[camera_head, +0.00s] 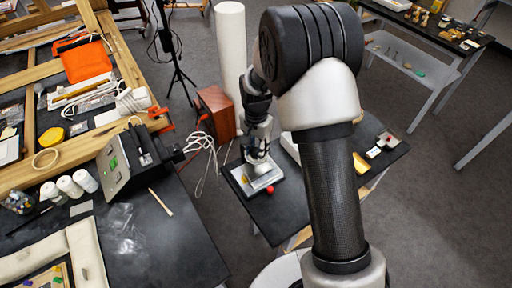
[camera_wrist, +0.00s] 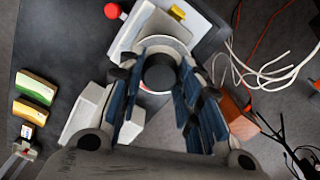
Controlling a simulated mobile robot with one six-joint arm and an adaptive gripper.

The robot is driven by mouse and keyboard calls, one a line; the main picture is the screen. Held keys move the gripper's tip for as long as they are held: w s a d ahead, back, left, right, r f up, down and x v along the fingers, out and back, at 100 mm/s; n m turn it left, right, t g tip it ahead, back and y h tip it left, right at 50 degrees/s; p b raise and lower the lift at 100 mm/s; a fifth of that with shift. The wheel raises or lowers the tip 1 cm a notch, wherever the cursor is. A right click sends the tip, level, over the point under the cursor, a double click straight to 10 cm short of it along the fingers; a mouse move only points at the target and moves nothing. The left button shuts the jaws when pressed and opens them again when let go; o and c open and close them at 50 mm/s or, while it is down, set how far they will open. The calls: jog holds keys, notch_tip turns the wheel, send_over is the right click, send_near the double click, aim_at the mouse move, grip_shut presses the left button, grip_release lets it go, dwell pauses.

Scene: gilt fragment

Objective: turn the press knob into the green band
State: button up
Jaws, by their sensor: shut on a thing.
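The press (camera_head: 240,181) is a pale grey plate with a device on it, on a small dark table. It also shows in the wrist view (camera_wrist: 148,30), with a red ball (camera_wrist: 112,10) on a lever at its side. The dark round knob (camera_wrist: 160,73) sits on a pale round dial (camera_wrist: 160,42), between the blue-padded fingers of my gripper (camera_wrist: 160,80). My gripper (camera_head: 257,158) points down over the press and is shut on the knob. The fingers cover much of the dial. I cannot make out the green band or a pointer.
A reddish-brown wooden box (camera_head: 215,112) and loose white cables (camera_head: 203,147) lie beside the small table. Green and yellow blocks (camera_wrist: 33,88) lie on the table. A larger dark bench (camera_head: 150,240) with a grey device (camera_head: 120,165) stands at left.

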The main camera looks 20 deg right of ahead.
aim_at(256, 150)
jog(key=m, duration=0.6)
jog(key=shift+m, duration=0.3)
jog(key=m, duration=0.5)
jog(key=shift+m, duration=0.4)
jog(key=o, duration=1.1)
jog(key=shift+r, duration=0.1)
notch_tip(256, 150, up, 12)
jog(key=shift+f, duration=0.1)
jog(key=shift+s, duration=0.1)
